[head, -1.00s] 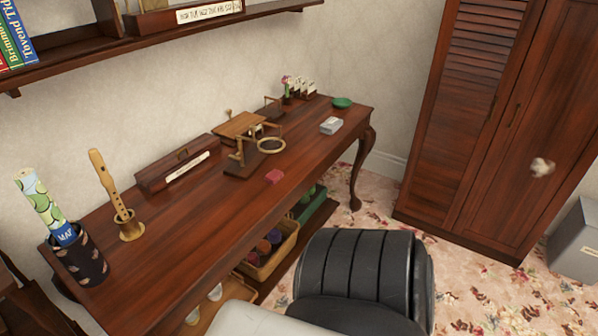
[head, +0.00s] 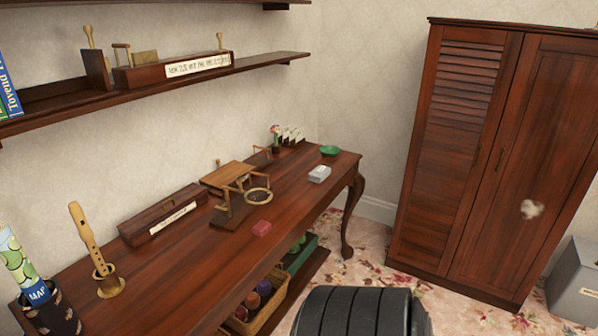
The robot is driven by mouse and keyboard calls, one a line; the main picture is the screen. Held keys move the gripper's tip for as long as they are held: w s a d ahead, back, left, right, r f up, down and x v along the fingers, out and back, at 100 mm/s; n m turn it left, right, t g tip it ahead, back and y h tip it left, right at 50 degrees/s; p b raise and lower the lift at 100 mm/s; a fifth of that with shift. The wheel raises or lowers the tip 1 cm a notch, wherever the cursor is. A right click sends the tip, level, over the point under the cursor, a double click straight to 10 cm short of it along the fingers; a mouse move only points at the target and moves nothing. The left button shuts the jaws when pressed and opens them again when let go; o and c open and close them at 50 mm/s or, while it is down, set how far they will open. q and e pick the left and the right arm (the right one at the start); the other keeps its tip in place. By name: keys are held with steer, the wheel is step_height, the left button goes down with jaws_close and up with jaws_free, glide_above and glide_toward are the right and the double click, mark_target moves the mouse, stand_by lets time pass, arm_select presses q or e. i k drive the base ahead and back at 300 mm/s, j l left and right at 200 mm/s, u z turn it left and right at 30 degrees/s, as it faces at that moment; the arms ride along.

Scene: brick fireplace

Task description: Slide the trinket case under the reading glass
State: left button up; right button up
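A small pinkish-red case (head: 262,228), which looks like the trinket case, lies flat on the dark wooden desk (head: 200,264), close to its front edge. The reading glass (head: 258,195) is a round brass-rimmed ring held level above the desk by a wooden stand (head: 229,213). The case sits in front of the ring, apart from it and not beneath it. Neither of my grippers shows in the head view.
A wooden box with a label (head: 163,214), a recorder in a holder (head: 106,280) and a patterned cup (head: 48,312) stand left. A whitish box (head: 319,174) and green dish (head: 329,150) lie right. A black ribbed padded form (head: 352,312) is at the bottom.

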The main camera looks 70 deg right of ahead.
mark_target(263, 227)
steer(key=k+l+z, duration=0.25)
steer(key=l, duration=0.95)
steer(key=i+l+z, duration=0.2)
steer(key=l, duration=1)
steer(key=k+l, duration=0.05)
steer(key=k, duration=0.05)
